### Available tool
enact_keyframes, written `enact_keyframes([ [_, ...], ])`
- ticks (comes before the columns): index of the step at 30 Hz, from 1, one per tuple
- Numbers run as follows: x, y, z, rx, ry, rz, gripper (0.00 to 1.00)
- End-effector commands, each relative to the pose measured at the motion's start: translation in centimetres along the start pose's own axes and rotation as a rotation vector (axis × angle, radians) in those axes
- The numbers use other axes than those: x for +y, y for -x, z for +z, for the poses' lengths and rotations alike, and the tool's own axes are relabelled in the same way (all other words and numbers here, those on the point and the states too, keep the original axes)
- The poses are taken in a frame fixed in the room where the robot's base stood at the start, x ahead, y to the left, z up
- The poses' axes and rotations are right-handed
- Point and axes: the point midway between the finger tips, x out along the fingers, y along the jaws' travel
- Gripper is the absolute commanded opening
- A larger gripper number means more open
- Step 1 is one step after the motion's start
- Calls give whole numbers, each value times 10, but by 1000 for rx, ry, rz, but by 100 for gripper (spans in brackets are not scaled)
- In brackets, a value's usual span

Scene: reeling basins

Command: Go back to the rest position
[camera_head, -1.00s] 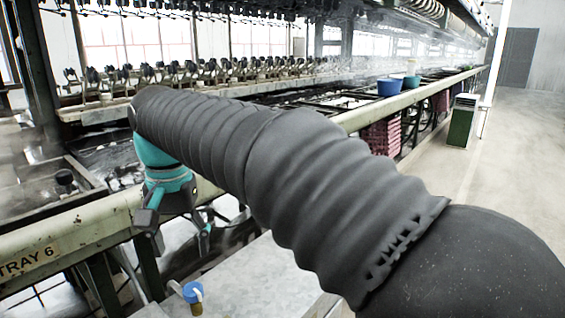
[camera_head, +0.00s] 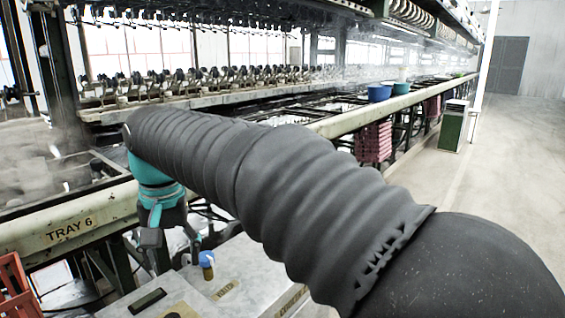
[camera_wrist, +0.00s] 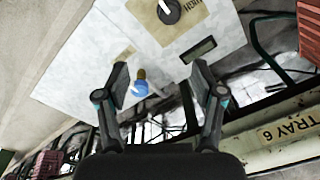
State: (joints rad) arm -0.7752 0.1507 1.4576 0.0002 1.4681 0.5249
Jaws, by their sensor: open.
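My gripper (camera_head: 172,250) hangs at the end of my arm, to the left in the head view, in front of the long basin's edge. In the wrist view my gripper (camera_wrist: 160,82) has its two fingers spread wide apart with nothing held. A small bottle with an amber body and blue cap (camera_head: 207,262) stands on a pale grey counter (camera_head: 245,270). In the wrist view the bottle (camera_wrist: 140,84) appears between the fingers, below them and apart from them.
A basin rim bears a TRAY 6 label (camera_head: 70,230). A red crate (camera_head: 14,285) is at the lower left. The counter carries a dark display (camera_head: 148,300). Open floor (camera_head: 500,190) lies at right.

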Motion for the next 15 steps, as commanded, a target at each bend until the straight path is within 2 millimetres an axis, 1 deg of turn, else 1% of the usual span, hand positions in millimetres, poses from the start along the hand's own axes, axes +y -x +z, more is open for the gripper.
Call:
enact_keyframes([
  [1, 1, -11, 0, -3, 27, 2, 68],
  [3, 2, -21, 2, 2, 66, -1, 68],
  [5, 4, -28, 5, 8, 98, -4, 68],
  [8, 13, -38, 11, 22, 139, -10, 68],
  [11, 28, -45, 17, 41, 172, -15, 68],
  [14, 51, -53, 26, 65, 196, -20, 68],
  [15, 62, -56, 31, 79, 203, -22, 68],
])
